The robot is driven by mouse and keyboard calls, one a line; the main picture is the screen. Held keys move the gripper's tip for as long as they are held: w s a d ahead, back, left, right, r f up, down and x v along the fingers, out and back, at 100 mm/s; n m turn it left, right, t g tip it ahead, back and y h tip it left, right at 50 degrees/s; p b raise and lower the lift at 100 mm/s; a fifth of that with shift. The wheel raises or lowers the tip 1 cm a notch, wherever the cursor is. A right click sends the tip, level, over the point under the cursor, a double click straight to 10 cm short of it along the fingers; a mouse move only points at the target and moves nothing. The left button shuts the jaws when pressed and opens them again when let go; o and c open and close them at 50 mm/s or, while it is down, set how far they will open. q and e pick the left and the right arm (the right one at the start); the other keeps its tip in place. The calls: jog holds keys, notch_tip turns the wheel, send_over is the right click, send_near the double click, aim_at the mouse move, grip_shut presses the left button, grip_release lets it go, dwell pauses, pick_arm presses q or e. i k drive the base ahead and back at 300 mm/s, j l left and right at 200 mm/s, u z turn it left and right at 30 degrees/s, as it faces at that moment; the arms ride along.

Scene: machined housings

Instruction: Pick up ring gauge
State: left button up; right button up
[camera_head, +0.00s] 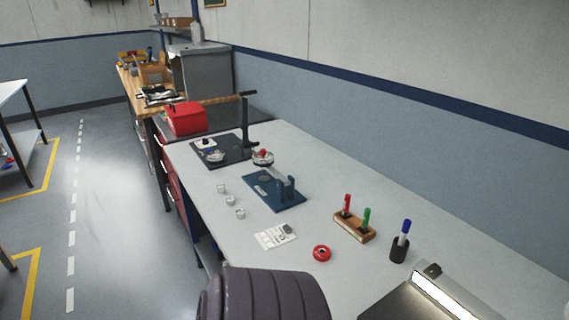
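Neither of my grippers is in view.
Behind the ring stands a wooden block with red and green handled tools (354,225). A black cup with a blue marker (399,248) is to the right. A blue fixture (274,190), several small metal parts and a red box (185,118) are farther back.

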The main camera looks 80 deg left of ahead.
aim_at(325, 257)
jog(key=u, duration=2.25)
jog(key=i+j+z, duration=0.2)
jog(key=j, duration=0.4)
jog(key=j+z, duration=0.2)
jog(key=j, duration=0.35)
